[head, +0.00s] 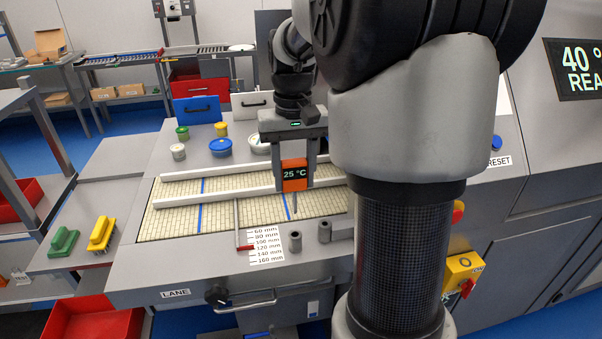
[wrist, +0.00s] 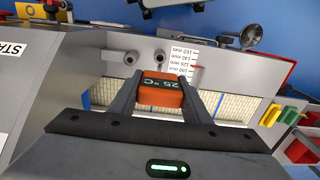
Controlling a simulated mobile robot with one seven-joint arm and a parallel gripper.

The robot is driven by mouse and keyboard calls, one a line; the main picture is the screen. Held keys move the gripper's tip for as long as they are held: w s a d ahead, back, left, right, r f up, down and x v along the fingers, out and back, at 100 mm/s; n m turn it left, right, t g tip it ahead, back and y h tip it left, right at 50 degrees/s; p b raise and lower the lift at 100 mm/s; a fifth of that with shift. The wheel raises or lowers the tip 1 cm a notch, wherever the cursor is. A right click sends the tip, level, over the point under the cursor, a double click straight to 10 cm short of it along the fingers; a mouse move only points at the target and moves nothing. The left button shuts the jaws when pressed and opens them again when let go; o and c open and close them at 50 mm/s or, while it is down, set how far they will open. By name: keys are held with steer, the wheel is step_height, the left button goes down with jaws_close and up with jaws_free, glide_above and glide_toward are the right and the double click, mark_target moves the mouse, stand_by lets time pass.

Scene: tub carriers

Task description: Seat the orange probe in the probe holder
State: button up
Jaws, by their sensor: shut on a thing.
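The orange probe (head: 294,176) has a dark display reading 25 °C and a thin metal pin pointing down. My gripper (head: 295,184) is shut on the probe's orange body, one finger on each side, and holds it upright above the tiled lane. Two short grey hollow cylinders stand on the front ledge, a left one (head: 295,241) and a right one (head: 325,231). I cannot tell which is the probe holder. Both look empty and apart from the probe.
A millimetre scale (head: 266,245) and a red-tipped rod (head: 238,226) lie left of the cylinders. White rails (head: 225,195) cross the lane. Lidded pots (head: 220,147) stand behind. Green (head: 63,241) and yellow (head: 102,233) blocks are far left.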

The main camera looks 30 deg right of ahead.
mark_target(294, 161)
steer(key=shift+r, duration=0.1)
steer(key=shift+f+b, duration=1.75)
steer(key=shift+f, duration=1.25)
steer(key=shift+f+b, duration=1.5)
steer(key=shift+f, duration=1.5)
steer(key=o, duration=1.3)
steer(key=shift+c, duration=0.2)
step_height(294, 161, up, 17)
steer(key=shift+r+p, duration=0.2)
steer(key=shift+p, duration=1.05)
